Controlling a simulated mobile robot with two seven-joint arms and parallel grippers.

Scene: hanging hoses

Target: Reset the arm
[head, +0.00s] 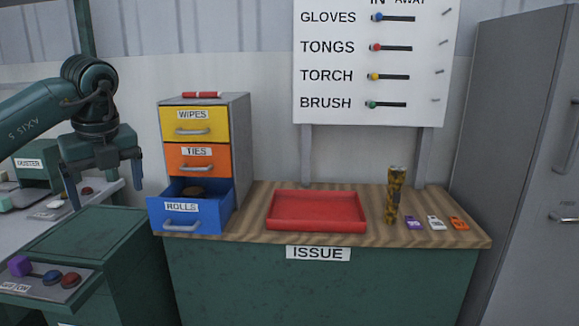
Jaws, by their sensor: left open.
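My left arm (40,112) comes in from the left at mid-height. Its gripper (106,195) points down with its two fingers spread wide and nothing between them. It hangs to the left of the drawer cabinet, in front of the left-hand bench and above a green cabinet. My right gripper does not show.
The drawer cabinet (240,140) has its blue ROLLS drawer (210,222) pulled out, with a brown item inside. The ISSUE counter (265,195) bears an empty red tray (316,229), a mottled torch-like cylinder (395,197) and three tags.

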